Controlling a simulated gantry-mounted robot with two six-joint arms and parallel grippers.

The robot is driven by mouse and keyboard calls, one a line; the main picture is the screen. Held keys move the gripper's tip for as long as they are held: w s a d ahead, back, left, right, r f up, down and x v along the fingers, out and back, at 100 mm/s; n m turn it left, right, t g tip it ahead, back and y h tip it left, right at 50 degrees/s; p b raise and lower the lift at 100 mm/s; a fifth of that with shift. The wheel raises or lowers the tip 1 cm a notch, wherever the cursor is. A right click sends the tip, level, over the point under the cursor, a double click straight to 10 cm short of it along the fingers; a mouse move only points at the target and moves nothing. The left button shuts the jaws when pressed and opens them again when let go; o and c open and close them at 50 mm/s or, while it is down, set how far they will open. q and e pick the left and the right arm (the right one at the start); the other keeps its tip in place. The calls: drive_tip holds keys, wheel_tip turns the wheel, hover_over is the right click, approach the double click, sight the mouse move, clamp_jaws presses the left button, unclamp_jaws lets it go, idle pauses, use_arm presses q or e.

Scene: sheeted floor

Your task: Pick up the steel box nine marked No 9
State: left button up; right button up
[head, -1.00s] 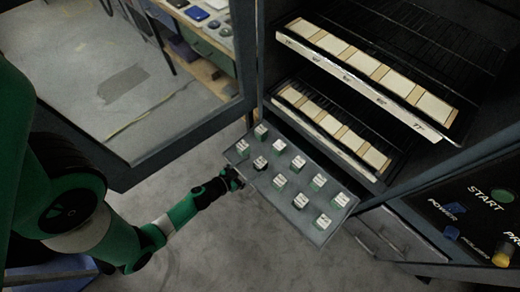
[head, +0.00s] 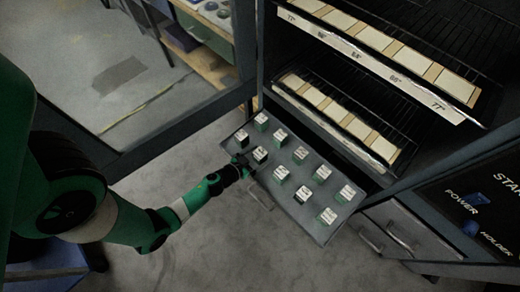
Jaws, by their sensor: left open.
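Several small green and dark boxes with white labelled tops stand on a grey tray (head: 318,234) in the head view. The marks on their tops are too small to read, so I cannot tell which is No 9. My left gripper (head: 243,162) is open at the tray's left edge, close beside one box (head: 260,154). Another box (head: 241,136) stands just beyond the gripper. I cannot tell whether the gripper touches either box. My right gripper is not in view.
A dark cabinet with two wire racks (head: 455,45) of pale blocks stands behind the tray. An open glazed door (head: 165,143) stands at the left. The grey floor (head: 240,250) before the tray is clear.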

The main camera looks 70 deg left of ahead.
sight(265, 152)
use_arm(q)
drive_tip(key=b+x, duration=0.1)
drive_tip(key=x, duration=0.3)
drive_tip(key=shift+a, duration=0.1)
drive_tip(key=shift+s, duration=0.1)
drive_tip(key=shift+c, duration=0.7)
clamp_jaws()
